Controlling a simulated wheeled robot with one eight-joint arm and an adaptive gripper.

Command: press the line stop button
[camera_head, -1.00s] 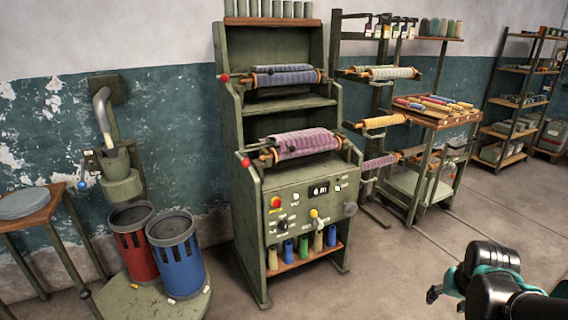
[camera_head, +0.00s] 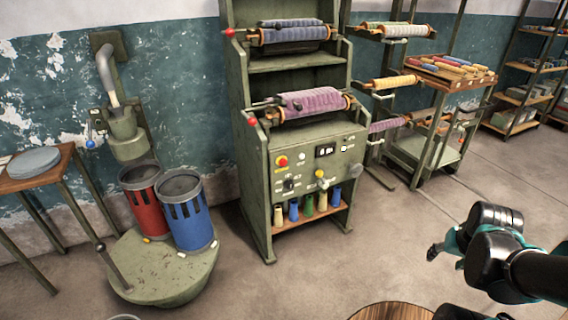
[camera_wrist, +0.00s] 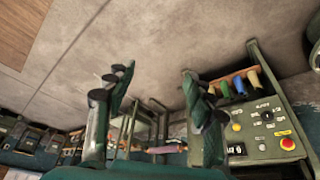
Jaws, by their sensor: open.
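The green machine (camera_head: 262,203) stands against the wall, its sloped control panel facing me. A red mushroom button on a yellow base (camera_head: 281,161) sits at the panel's upper left; I take it for the line stop button, though its lettering is too small to read. In the wrist view the panel is upside down at the right, with the red button (camera_wrist: 287,143) near its lower right corner. My gripper (camera_wrist: 155,78) is open and empty, its two fingers apart. In the head view my gripper (camera_head: 436,253) is at the right, well away from the panel.
Red (camera_head: 144,205) and blue (camera_head: 188,220) bins stand on a round green base left of the machine. A round wooden top (camera_head: 385,312) shows at the bottom edge. A yarn cart (camera_head: 440,150) stands to the right. The floor before the machine is clear.

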